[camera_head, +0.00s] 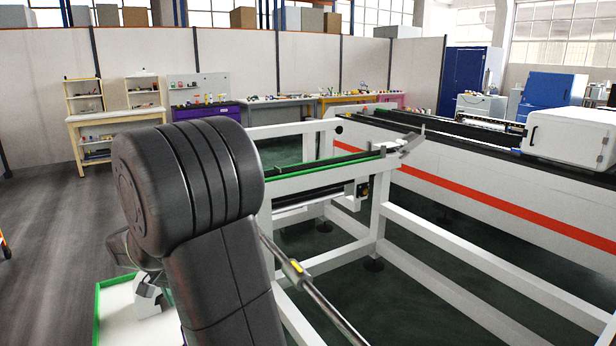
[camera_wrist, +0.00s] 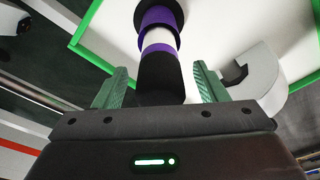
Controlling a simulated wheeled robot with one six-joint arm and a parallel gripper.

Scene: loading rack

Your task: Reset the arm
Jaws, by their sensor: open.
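My gripper (camera_wrist: 163,82) shows in the wrist view with its two green fingers spread apart. A round part with purple, white and black bands (camera_wrist: 158,42) lies in line between the fingers, with a visible gap on each side. It is not gripped; its far end is cut off by the top edge. My black arm (camera_head: 190,190) fills the left middle of the head view, bent down, and hides the gripper there.
A green-rimmed white tray (camera_head: 97,306) is at the lower left; it also shows in the wrist view (camera_wrist: 88,22). A white hooked part (camera_wrist: 262,78) is right of the fingers. The white loading rack (camera_head: 378,215) stands right of my arm. Dark floor (camera_head: 45,225) is clear at left.

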